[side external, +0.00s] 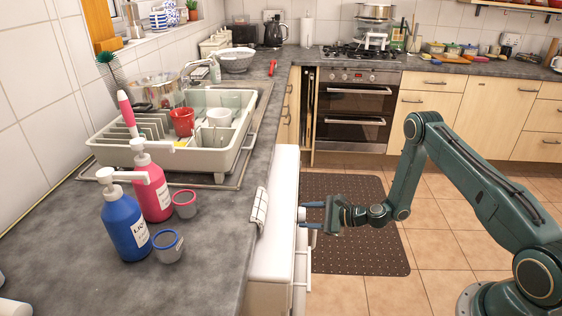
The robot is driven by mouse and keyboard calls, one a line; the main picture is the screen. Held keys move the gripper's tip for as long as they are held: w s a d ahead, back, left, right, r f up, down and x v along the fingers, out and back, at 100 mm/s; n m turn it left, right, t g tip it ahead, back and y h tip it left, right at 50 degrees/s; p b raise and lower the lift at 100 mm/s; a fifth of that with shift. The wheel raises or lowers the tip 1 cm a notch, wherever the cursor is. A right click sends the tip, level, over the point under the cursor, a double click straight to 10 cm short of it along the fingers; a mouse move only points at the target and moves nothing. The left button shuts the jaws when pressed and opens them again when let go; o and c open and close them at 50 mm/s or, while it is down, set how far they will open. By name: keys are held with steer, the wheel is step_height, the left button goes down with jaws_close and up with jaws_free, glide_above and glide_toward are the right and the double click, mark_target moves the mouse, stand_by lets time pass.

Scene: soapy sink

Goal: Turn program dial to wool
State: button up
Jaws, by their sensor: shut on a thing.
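The white appliance (276,222) stands under the edge of the grey counter, with its front facing right, seen very edge-on. Its program dial (302,215) shows as a small pale knob sticking out of the upper front. My gripper (306,216) reaches in from the right with its two fingers level, one on the far side and one on the near side of the dial. It is shut on the dial. The dial's markings and pointer cannot be seen from here, so its setting cannot be told.
A white handle (301,264) projects from the front below my gripper. A checked cloth (259,207) hangs over the counter edge. Blue (126,224) and pink (152,186) pump bottles, cups and a dish rack (236,158) stand on the counter.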

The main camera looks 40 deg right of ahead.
steer(key=shift+s+f+n+t, duration=0.1)
steer(key=shift+n+t, duration=0.6)
steer(key=shift+n, duration=0.5)
steer(key=shift+h, duration=0.3)
steer(key=o, duration=1)
steer(key=shift+s, duration=0.1)
step_height(320, 180, up, 8)
steer(key=s+d, duration=0.1)
steer(key=s, duration=0.1)
steer(key=shift+s+f, duration=0.2)
steer(key=shift+s, duration=0.05)
